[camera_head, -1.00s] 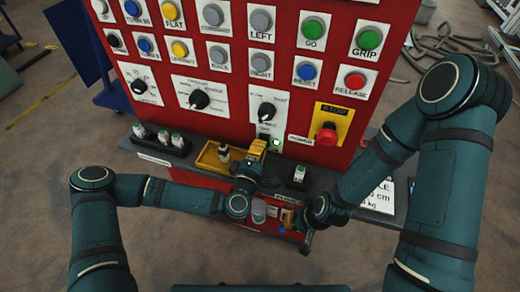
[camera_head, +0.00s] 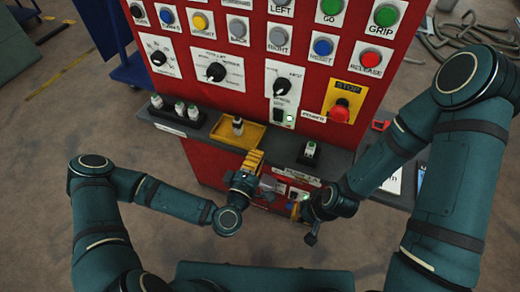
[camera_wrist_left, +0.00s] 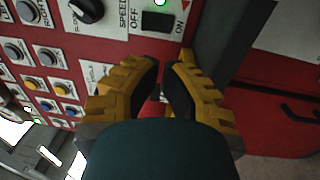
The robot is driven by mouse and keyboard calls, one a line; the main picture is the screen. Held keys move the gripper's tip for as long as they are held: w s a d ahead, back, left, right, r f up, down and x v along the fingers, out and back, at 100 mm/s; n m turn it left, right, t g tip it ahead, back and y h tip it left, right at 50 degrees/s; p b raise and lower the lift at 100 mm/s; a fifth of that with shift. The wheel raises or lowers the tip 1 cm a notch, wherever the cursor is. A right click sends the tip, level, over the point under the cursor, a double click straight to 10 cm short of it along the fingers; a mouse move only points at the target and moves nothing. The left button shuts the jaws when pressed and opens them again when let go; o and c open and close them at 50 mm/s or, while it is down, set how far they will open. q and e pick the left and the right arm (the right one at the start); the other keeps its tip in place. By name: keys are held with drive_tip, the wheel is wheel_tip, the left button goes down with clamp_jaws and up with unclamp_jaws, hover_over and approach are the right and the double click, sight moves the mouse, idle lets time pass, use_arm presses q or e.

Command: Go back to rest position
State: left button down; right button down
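My left gripper (camera_head: 253,160) has yellow fingers and is in front of the red control panel (camera_head: 262,62), close to the front edge of its grey shelf. In the left wrist view its fingers (camera_wrist_left: 166,66) stand apart with a narrow gap and nothing visible between them. My right gripper (camera_head: 297,209) is lower and to the right, in front of the red cabinet below the shelf. Its fingers are small and partly hidden by the wrist, so their opening cannot be made out. Both arms are bent, with the grippers close to each other.
The shelf bears a black rack with several vials (camera_head: 180,109), a yellow tray (camera_head: 257,136) with a vial (camera_head: 238,125), and another vial (camera_head: 310,149) in a black holder. A red stop button (camera_head: 340,110) sticks out.

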idle(0.5)
use_arm(q)
drive_tip(key=s+d+f+m+g+h, duration=0.3)
drive_tip(key=s+f+m+g, duration=0.4)
drive_tip(key=f+m+g, duration=0.35)
drive_tip(key=s+a+f+m+g+y, duration=0.1)
drive_tip(key=s+a+g+y, duration=0.3)
drive_tip(key=a, duration=0.5)
drive_tip(key=shift+s+a+f+m+g+y, duration=0.2)
drive_tip(key=shift+s+f+m+g+y, duration=0.15)
drive_tip(key=shift+m+g+y, duration=0.45)
